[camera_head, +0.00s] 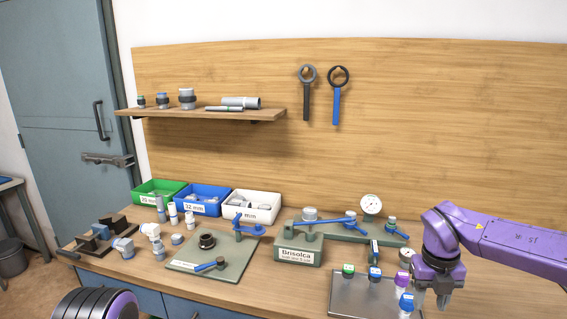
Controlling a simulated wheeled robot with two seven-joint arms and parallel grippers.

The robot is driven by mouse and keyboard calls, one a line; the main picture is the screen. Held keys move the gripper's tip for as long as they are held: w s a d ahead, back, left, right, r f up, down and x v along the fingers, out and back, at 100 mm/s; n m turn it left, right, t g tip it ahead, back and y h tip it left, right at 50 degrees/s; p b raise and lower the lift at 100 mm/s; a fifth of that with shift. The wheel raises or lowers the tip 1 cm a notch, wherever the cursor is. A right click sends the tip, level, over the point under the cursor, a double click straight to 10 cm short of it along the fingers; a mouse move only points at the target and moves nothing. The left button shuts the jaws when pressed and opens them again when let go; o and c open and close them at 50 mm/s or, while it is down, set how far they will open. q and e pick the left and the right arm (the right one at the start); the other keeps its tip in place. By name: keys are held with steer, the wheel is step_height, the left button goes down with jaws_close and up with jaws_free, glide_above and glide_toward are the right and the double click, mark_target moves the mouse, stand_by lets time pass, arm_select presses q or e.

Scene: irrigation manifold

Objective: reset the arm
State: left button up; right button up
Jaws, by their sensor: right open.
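My right arm (510,245), purple, reaches in from the right edge. My right gripper (431,297) hangs downward, open, above the right front of the workbench, beside the grey plate with several coloured-cap valves. Nothing shows between its fingers, though they are small in view. My left gripper is not in view. A purple and black rounded part shows at the bottom left edge.
A grey plate (345,300) with coloured-cap valves is close to my right gripper. A green-grey manifold (298,250) with blue levers and a gauge (371,206) stands behind it. Green (143,198), blue (211,207) and white (265,213) bins line the back. A shelf (190,114) is above.

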steer(key=s+d+f+n+t+h+b, duration=0.15)
steer(key=s+f+n+h, duration=0.25)
steer(key=f+n, duration=0.55)
steer(key=s+a+f+n+t+h, duration=0.1)
steer(key=s+f+n+t+h, duration=0.25)
steer(key=f, duration=1.05)
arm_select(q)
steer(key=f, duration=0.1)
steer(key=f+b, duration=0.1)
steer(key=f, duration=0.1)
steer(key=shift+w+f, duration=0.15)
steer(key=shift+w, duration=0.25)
arm_select(e)
steer(key=s+f+n+y, duration=0.1)
steer(key=s+f+n, duration=0.2)
steer(key=s+n, duration=0.3)
steer(key=s+a+f+n+g+y, duration=0.1)
steer(key=s+f+n+y, duration=0.1)
steer(key=s+f+n, duration=0.2)
steer(key=s+a+f+n+y, duration=0.1)
steer(key=s+f+n, duration=0.3)
steer(key=s+n, duration=0.4)
steer(key=s+y, duration=0.1)
steer(key=s, duration=0.2)
steer(key=shift+s+a+g, duration=0.15)
steer(key=shift+s+g, duration=0.15)
steer(key=shift+g, duration=0.1)
